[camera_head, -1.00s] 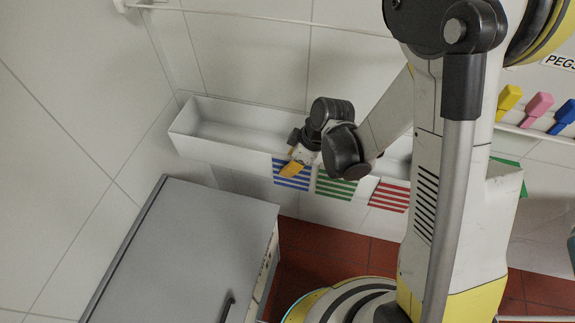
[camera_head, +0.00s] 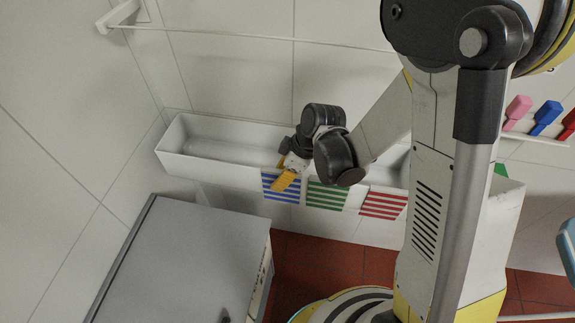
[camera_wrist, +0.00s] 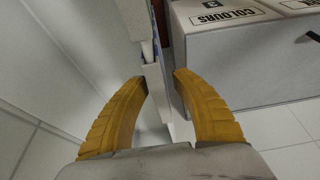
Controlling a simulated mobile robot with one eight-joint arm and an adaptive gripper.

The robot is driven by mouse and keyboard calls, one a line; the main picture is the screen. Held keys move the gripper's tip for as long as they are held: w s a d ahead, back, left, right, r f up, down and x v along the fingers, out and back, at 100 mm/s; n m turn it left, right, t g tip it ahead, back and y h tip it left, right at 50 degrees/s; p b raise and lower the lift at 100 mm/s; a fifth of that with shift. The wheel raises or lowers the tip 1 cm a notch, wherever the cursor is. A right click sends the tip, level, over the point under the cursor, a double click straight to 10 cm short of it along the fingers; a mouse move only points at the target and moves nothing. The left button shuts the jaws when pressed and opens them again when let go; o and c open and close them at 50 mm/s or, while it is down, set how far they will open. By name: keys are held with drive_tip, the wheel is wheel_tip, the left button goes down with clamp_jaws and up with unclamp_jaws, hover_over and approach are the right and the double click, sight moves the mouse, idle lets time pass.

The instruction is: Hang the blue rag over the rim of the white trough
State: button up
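The white trough (camera_head: 215,168) is mounted along the tiled wall. The blue-and-white striped rag (camera_head: 282,195) hangs down its front face, left of two other striped rags. How far the rag reaches inside the trough is hidden by my gripper. My gripper (camera_head: 281,184) is in front of the blue rag's upper part and covers some of it. In the wrist view the two yellow fingers of my gripper (camera_wrist: 161,80) stand apart, with a thin pale edge showing in the gap. I cannot tell whether that edge is rag or trough, and no grip on it shows.
A green striped rag (camera_head: 327,196) and a red striped rag (camera_head: 383,204) hang to the right. A grey cabinet (camera_head: 185,260) stands at lower left. A thin rail (camera_head: 230,34) runs above the trough. Coloured pegs (camera_head: 546,117) sit at the right.

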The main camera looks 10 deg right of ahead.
drive_tip(key=v, duration=1)
drive_tip(key=shift+r, duration=0.2)
drive_tip(key=s+d+r+m+t+h, duration=0.4)
drive_tip(key=s+d+r+m, duration=0.5)
drive_tip(key=m, duration=0.5)
wheel_tip(320, 180, up, 3)
drive_tip(key=shift+s+d+f+t, duration=0.15)
drive_tip(key=shift+s+d+t, duration=0.2)
drive_tip(key=shift+d+t, duration=0.4)
drive_tip(key=shift+a, duration=0.1)
idle(0.6)
